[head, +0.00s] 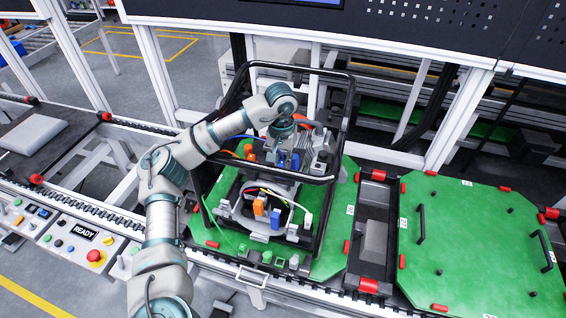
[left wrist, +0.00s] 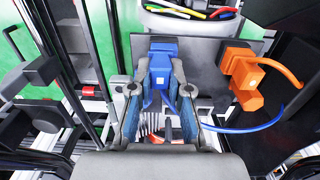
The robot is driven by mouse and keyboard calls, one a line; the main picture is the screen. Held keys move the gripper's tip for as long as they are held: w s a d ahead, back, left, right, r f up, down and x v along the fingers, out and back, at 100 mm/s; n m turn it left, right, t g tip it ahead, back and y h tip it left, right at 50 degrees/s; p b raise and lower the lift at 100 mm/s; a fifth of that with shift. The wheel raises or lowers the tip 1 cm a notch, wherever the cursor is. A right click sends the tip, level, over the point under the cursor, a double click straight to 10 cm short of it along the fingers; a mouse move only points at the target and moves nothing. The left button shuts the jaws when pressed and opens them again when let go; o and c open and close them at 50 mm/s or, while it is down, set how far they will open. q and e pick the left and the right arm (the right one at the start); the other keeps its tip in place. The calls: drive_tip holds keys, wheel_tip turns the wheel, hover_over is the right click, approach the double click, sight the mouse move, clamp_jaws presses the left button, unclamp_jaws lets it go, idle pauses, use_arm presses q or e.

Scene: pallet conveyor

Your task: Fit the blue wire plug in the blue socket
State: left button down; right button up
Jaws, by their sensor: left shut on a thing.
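My left gripper (left wrist: 162,100) is shut on the blue wire plug (left wrist: 160,75), with a finger on each side of it in the left wrist view. A blue wire (left wrist: 250,127) runs off to the right. A blue part, seemingly the blue socket (left wrist: 163,46), shows at the plug's far end against a grey panel. The two look lined up and close or touching; I cannot tell whether the plug is seated. In the head view my left gripper (head: 282,140) reaches down into the black-framed unit, with blue parts (head: 290,161) just below it. My right gripper is not in view.
An orange connector (left wrist: 243,75) with its wire is close to the right of the fingers. The black tube frame (head: 343,115) surrounds the work on a green pallet (head: 335,262). Orange (head: 258,208) and blue (head: 275,219) blocks sit lower in the unit. Another green pallet (head: 470,235) is at right.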

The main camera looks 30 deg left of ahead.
sight(283, 161)
use_arm(q)
drive_tip(key=shift+s+f, duration=0.15)
drive_tip(key=shift+f, duration=0.7)
drive_tip(key=shift+r+p, duration=0.45)
drive_tip(key=shift+s, duration=0.1)
drive_tip(key=c, duration=1)
unclamp_jaws()
drive_tip(key=shift+r, duration=0.1)
drive_tip(key=r, duration=0.7)
drive_tip(key=shift+w+a+r, duration=0.25)
drive_tip(key=shift+w+a, duration=0.05)
drive_tip(key=shift+d+r, duration=0.45)
